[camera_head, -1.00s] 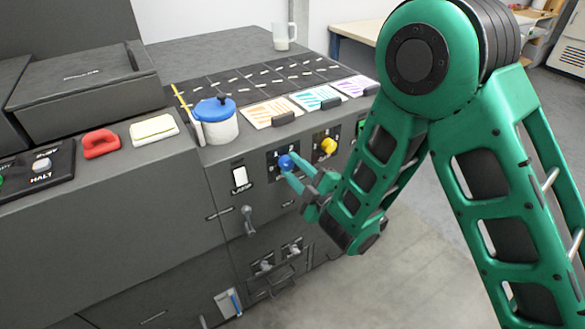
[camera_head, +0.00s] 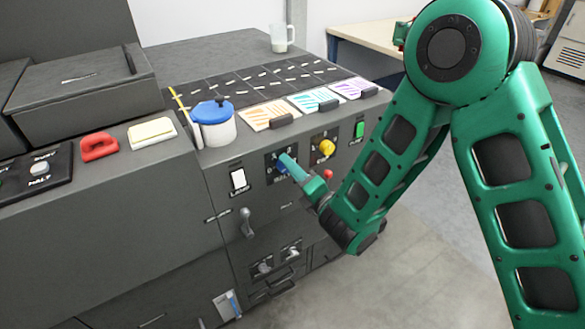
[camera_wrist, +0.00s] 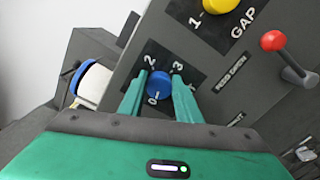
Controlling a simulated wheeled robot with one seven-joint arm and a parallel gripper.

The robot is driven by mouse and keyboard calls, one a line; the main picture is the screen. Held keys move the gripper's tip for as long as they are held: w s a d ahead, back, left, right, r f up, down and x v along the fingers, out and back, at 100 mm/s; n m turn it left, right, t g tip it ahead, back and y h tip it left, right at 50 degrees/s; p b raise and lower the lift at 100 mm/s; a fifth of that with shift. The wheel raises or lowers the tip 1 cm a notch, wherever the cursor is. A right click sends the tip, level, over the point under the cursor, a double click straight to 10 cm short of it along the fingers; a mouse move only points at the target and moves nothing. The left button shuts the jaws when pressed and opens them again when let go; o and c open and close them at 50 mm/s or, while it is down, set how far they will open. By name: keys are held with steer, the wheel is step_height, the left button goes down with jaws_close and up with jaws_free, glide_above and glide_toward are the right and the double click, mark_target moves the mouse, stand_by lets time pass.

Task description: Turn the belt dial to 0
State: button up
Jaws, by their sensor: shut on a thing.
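The belt dial is a round blue knob (camera_head: 281,168) on a dark plate on the front of the grey machine. My gripper (camera_head: 287,161) reaches it from the right, with its green fingers at the knob. In the wrist view the blue knob (camera_wrist: 160,88) sits between the two fingers of my gripper (camera_wrist: 159,79), which are shut on it. The numerals 0, 2 and 3 show around the knob. The fingers cover part of the plate and its label, and I cannot tell which numeral the knob points at.
A yellow GAP dial (camera_head: 327,148) and a red-knobbed lever (camera_head: 328,174) are close on the right. A white lamp switch (camera_head: 238,180) and a grey handle (camera_head: 246,222) are on the left. A blue-lidded pot (camera_head: 215,125) stands above. Open floor lies at the right.

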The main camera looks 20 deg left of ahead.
steer(key=shift+o, duration=0.2)
steer(key=n, duration=0.3)
steer(key=shift+f+n, duration=0.1)
steer(key=shift+n, duration=0.2)
steer(key=shift+c, duration=0.2)
steer(key=shift+f, duration=0.15)
steer(key=o, duration=1.1)
steer(key=shift+s, duration=0.1)
